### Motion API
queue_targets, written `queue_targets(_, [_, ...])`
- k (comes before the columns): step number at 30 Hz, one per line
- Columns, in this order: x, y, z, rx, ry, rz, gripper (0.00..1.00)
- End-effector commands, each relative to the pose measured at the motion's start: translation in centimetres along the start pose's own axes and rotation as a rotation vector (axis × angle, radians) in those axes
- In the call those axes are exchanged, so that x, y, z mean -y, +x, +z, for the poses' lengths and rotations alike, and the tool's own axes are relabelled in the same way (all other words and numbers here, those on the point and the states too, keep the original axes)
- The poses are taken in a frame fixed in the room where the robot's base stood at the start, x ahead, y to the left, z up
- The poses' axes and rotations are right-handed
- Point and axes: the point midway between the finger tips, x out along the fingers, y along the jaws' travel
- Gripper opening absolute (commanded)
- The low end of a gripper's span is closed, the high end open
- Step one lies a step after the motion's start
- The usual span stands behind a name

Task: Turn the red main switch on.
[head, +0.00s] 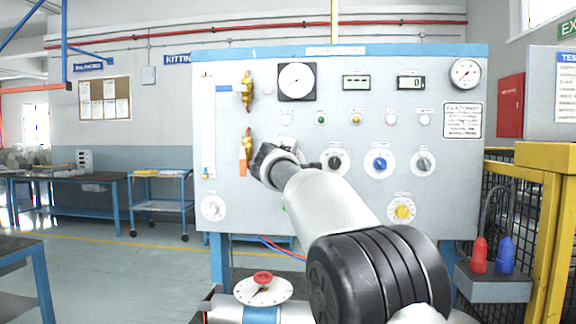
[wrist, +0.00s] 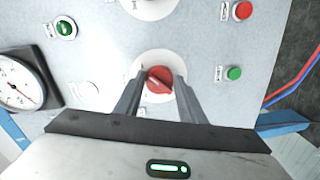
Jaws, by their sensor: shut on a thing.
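The red main switch (wrist: 159,82) is a round red knob on a white disc (wrist: 148,62) on the grey panel (head: 300,215). In the wrist view, my gripper (wrist: 158,78) has one finger on each side of the knob and is shut on it. A pale mark shows on the knob, but I cannot read the on or off labels. In the head view, my gripper (head: 268,163) is against the left-middle of the panel, and my gripper and arm hide the switch.
A black knob (head: 335,162), blue knob (head: 380,163) and yellow knob (head: 403,212) are to the right of my gripper. Brass valves (head: 247,92) stand to its left. In the wrist view, a green button (wrist: 234,73) and a red button (wrist: 242,11) are right of the switch.

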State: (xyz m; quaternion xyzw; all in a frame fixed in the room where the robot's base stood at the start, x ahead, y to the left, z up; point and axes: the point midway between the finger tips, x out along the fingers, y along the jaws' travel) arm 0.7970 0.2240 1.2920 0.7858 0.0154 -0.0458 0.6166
Motion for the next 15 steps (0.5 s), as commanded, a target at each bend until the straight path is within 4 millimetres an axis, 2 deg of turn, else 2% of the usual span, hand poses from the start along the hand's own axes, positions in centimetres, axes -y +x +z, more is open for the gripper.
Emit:
queue_targets(5, [-0.32,-0.08,-0.05,-0.002,0.004,0.004,0.14])
queue_targets(6, [-0.32,-0.08,-0.05,-0.002,0.003,0.004,0.43])
queue_targets(8, [-0.29,-0.08,-0.04,-0.001,0.003,0.004,0.53])
queue_targets(15, [-0.13,-0.04,-0.01,0.000,0.001,0.002,0.54])
